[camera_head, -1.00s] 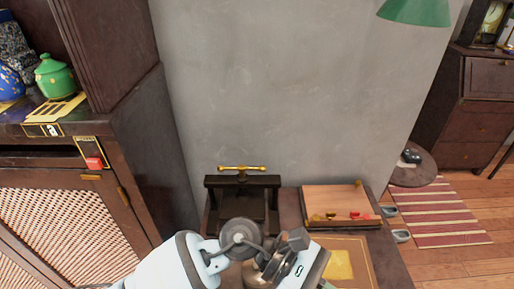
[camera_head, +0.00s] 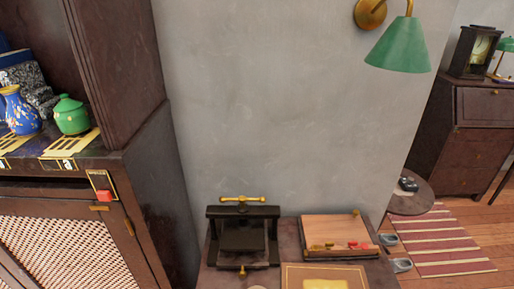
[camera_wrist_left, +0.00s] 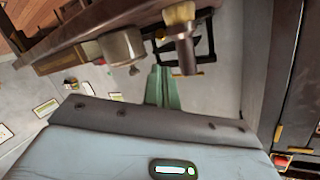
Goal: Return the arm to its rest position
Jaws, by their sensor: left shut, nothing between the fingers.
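My left gripper (camera_wrist_left: 160,86) shows in the left wrist view as a pair of pale green fingers held together, with nothing between them. The pale blue-white casing of my left arm fills the bottom of that view. The left arm is out of the head view, and my right gripper is in neither view. A green lidded pot (camera_head: 72,115) and a blue patterned jug (camera_head: 20,110) stand on the cabinet at the left of the head view.
A dark press with a brass handle (camera_head: 242,199) and a wooden tray (camera_head: 310,252) holding small pieces stand on the table against the grey wall. A green lamp (camera_head: 398,46) hangs above. The left wrist view shows a brush (camera_wrist_left: 181,30) and a metal pot (camera_wrist_left: 122,47).

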